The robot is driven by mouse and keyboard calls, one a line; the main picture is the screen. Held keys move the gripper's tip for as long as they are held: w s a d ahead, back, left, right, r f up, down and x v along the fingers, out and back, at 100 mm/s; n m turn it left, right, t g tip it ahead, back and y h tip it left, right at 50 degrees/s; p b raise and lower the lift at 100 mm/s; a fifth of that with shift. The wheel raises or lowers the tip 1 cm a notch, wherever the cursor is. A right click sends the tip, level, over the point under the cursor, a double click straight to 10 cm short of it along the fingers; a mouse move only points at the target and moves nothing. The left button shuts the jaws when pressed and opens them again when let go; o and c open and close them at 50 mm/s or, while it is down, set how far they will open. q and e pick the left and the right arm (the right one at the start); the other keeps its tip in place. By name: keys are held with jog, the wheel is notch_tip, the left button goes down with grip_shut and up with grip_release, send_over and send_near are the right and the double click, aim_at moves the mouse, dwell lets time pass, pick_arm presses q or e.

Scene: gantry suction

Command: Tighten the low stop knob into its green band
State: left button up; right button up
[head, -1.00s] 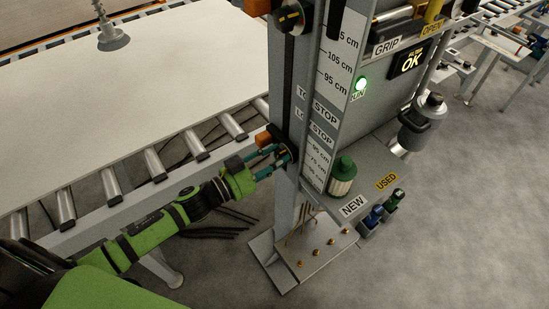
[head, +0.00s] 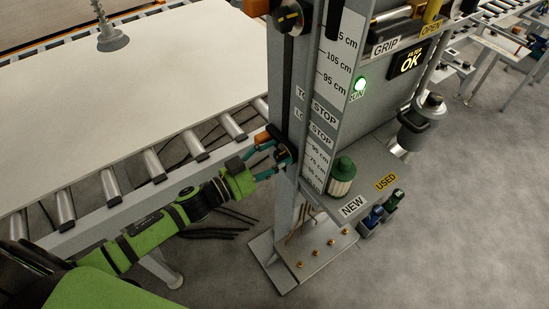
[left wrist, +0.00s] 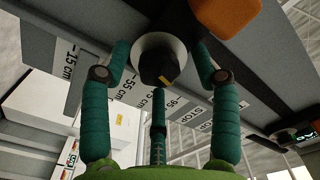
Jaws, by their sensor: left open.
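The low stop knob (head: 283,154) is a dark round knob on the side of the grey post (head: 283,85), beside an orange block (head: 263,138). My left gripper (head: 270,160) comes in from the left at the knob. In the left wrist view its teal fingers (left wrist: 160,85) are spread around the knob with gaps at the sides. I cannot make out a green band; the knob's dial is too small or hidden. My right gripper is not in view.
A similar upper knob (head: 290,18) sits higher on the post. A shelf holds a green-capped filter (head: 342,176) by the NEW label (head: 353,206). A roller conveyor (head: 153,165) with a large pale panel (head: 130,80) lies left.

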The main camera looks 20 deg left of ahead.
pick_arm(q)
jog(key=v, duration=1.2)
jog(key=shift+w+d+f+n+b, duration=0.1)
jog(key=shift+w+d+n+b, duration=0.5)
jog(key=shift+w+d+n, duration=0.75)
jog(key=shift+w+d+n+b, duration=0.55)
jog(key=shift+w+d, duration=0.55)
jog(key=shift+w, duration=0.7)
jog(key=shift+w+d+f+n+b, duration=0.1)
jog(key=shift+w+d+n+b, duration=0.65)
jog(key=shift+w+d, duration=0.65)
jog(key=shift+w+a, duration=0.2)
jog(key=c, duration=1.1)
